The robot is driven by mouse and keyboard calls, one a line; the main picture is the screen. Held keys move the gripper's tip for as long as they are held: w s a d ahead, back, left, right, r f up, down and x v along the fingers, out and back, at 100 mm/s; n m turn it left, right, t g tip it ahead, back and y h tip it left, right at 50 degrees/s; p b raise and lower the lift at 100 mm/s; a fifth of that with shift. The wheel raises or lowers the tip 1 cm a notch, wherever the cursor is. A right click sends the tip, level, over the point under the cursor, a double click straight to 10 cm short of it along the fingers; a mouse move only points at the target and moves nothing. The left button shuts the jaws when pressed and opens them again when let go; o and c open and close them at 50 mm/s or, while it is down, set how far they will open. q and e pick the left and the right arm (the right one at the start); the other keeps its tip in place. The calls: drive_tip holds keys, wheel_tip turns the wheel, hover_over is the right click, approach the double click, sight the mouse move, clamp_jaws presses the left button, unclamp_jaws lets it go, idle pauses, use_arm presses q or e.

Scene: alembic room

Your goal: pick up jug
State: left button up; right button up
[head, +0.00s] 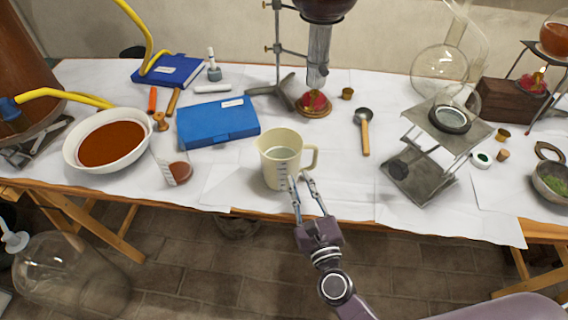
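The jug (275,165) is a cream measuring jug with blue marks and a clear or greyish content. It stands upright near the front edge of the table, its handle (314,157) to the right. My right gripper (298,177) comes up from below with its two thin fingers apart. The left fingertip overlaps the front of the jug's body and the right one is just below the handle. I cannot tell whether they touch the jug. My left gripper is not in view.
A blue case (218,123) lies behind and left of the jug, with a white bowl of red-brown content (72,156) farther left. A ladle (365,138) and a metal lab stand (410,180) are to the right. A retort stand (277,70) rises behind. The paper (345,195) right of the jug is clear.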

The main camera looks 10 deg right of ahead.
sight(315, 162)
drive_tip(key=d+m+h, duration=0.1)
drive_tip(key=d+f+m+h, duration=0.1)
drive_tip(key=m, duration=0.1)
drive_tip(key=d+f+m+h, duration=0.1)
drive_tip(key=d+m, duration=0.1)
drive_tip(key=shift+w+f, duration=0.1)
drive_tip(key=shift+w, duration=0.2)
drive_tip(key=shift+w+d+m, duration=0.15)
drive_tip(key=shift+d+m, duration=0.05)
drive_tip(key=shift+m, duration=0.1)
drive_tip(key=w, duration=0.2)
drive_tip(key=w+p, duration=0.1)
drive_tip(key=w, duration=0.1)
drive_tip(key=w+d+r+p, duration=0.1)
drive_tip(key=w, duration=0.1)
drive_tip(key=shift+w, duration=0.3)
drive_tip(key=shift+w+f, duration=0.1)
drive_tip(key=shift+w, duration=0.3)
clamp_jaws()
